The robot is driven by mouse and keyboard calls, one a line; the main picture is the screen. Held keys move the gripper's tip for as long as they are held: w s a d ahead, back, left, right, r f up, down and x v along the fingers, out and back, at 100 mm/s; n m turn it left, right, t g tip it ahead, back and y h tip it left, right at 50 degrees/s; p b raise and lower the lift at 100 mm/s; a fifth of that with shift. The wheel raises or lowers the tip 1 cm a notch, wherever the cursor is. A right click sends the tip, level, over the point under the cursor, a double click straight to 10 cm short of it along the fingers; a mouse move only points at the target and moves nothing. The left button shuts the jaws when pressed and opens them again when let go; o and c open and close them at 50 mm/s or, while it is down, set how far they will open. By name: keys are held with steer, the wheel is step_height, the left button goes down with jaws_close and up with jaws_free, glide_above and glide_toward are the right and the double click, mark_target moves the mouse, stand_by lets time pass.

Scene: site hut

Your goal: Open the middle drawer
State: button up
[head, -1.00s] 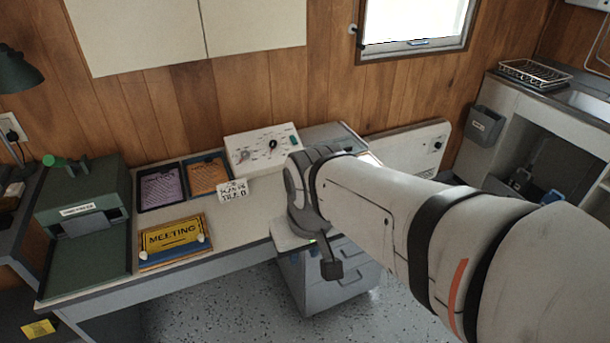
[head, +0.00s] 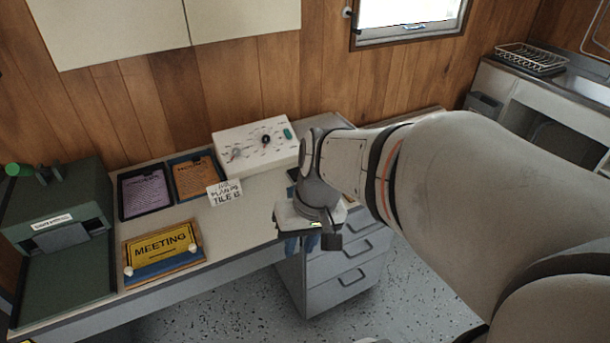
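A grey drawer unit (head: 318,287) stands under the right end of the desk, its drawer fronts facing right and toward me. The middle drawer (head: 345,266) has a dark bar handle and looks shut, as do the drawers above and below it. My gripper (head: 302,244) hangs pointing down at the desk's front edge, to the left of the handles and apart from the middle one. Small blue parts show below its pale body. Its fingertips are too small and partly hidden to tell their spacing. My arm covers part of the top drawer's area.
On the desk (head: 255,207) are a white control box (head: 255,143), two paper trays (head: 144,192), a small white sign (head: 225,193), a yellow MEETING sign (head: 162,248) and a green machine (head: 55,222). Speckled floor (head: 400,290) is free right of the drawers.

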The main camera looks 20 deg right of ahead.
steer(key=w+d+f+m+t+y+b, duration=0.25)
steer(key=w+f+b, duration=0.2)
steer(key=f, duration=0.35)
steer(key=w+d+f+m+t+y+b, duration=0.1)
steer(key=w+d+f+m+y+b, duration=0.15)
steer(key=f+b, duration=0.45)
steer(key=w+d+f+m+t+y+b, duration=0.25)
steer(key=w+f+b, duration=0.2)
steer(key=f, duration=0.45)
steer(key=m+t+h+b, duration=0.8)
steer(key=m+t+b, duration=0.1)
steer(key=b, duration=0.1)
glide_toward(363, 253)
steer(key=w, duration=0.3)
steer(key=w+f, duration=0.1)
steer(key=w, duration=0.2)
steer(key=w+a+f, duration=0.1)
steer(key=w, duration=0.3)
steer(key=shift+f, duration=0.15)
jaws_close()
